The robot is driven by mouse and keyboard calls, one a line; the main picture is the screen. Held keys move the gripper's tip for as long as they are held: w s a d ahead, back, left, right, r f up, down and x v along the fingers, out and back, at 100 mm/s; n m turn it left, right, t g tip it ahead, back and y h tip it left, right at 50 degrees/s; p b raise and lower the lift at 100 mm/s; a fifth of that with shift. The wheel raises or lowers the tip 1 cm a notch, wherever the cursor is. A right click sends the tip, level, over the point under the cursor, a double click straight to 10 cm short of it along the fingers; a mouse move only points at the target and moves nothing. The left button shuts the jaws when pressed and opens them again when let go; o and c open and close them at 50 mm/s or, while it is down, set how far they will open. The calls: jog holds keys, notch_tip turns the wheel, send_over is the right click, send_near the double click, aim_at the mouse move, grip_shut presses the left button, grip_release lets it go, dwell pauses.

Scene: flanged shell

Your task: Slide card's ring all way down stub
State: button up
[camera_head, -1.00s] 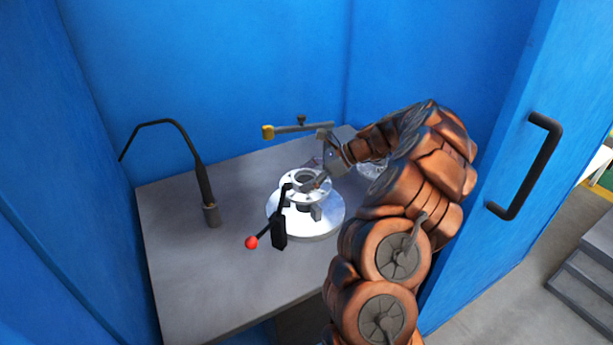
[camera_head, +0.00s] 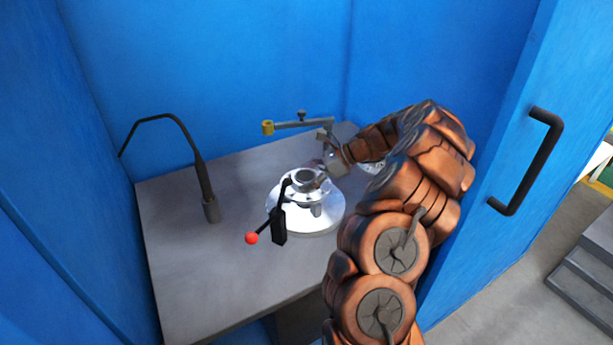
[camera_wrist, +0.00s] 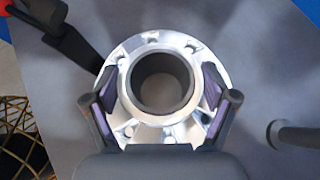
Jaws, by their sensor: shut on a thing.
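A bright metal flanged ring (camera_wrist: 160,40) with a dark round bore and bolt holes sits over the centre of the round silver base (camera_head: 284,222). My gripper (camera_head: 318,178) reaches it from the upper right in the head view. In the wrist view my two fingers (camera_wrist: 165,105), with purple pads, close on opposite sides of the flanged ring. The ring looks roughly level.
A black lever with a red knob (camera_head: 251,238) stands at the base's front left. A bar with a yellow end (camera_head: 268,128) reaches across behind. A black gooseneck (camera_head: 203,180) stands at left. Blue walls enclose the grey table (camera_head: 190,265); its front left is clear.

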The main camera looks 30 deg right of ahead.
jog(key=shift+f, duration=0.55)
jog(key=o, duration=1.6)
jog(key=shift+o, duration=0.2)
jog(key=shift+f, duration=0.15)
jog(key=v, duration=1.2)
